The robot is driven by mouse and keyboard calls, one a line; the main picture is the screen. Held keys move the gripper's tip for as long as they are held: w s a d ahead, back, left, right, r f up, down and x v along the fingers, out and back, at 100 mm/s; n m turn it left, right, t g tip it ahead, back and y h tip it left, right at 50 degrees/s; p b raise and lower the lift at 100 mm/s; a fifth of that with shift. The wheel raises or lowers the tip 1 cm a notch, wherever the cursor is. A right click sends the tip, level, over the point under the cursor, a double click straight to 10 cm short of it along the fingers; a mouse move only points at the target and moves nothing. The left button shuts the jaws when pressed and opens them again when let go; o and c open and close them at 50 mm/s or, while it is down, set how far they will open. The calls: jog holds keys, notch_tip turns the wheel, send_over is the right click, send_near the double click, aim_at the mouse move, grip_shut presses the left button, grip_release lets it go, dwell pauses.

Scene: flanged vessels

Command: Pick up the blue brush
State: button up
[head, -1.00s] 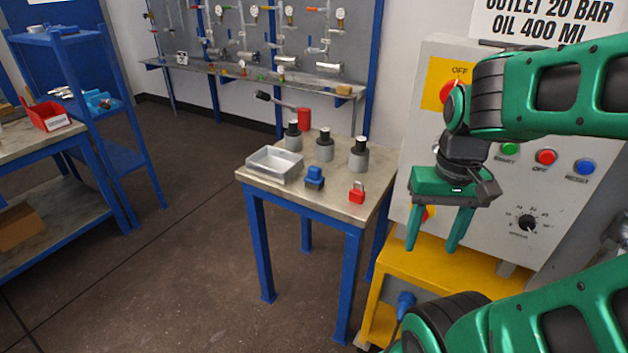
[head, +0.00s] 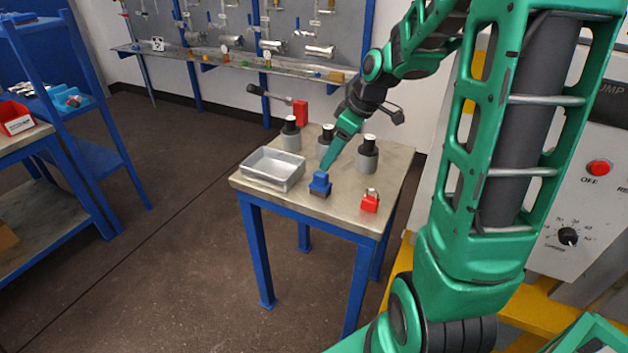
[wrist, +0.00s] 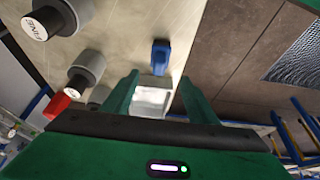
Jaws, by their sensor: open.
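The blue brush (head: 319,184) stands on the small metal-topped table, near its front edge; it looks like a blue block with a narrower top. My gripper (head: 331,161) is above the table, just behind and slightly above the brush, tilted downward. In the wrist view my gripper (wrist: 158,77) is open and empty. The brush (wrist: 160,54) shows there beyond the fingertips, roughly in line with the gap and apart from both fingers. In the head view the two fingers overlap, so their gap is hidden.
A grey tray (head: 272,169) is left of the brush. Dark-topped grey cylinders (head: 368,156) stand behind it, one partly hidden by my gripper. A red padlock-like object (head: 370,201) sits to the right.

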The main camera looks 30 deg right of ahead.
aim_at(323, 173)
jog(key=x, duration=0.4)
jog(key=shift+w+a+f, duration=0.1)
jog(key=shift+w+f, duration=0.2)
jog(key=shift+x, duration=2.85)
jog(key=shift+s+f, duration=0.1)
jog(key=shift+s, duration=0.05)
jog(key=c, duration=1.2)
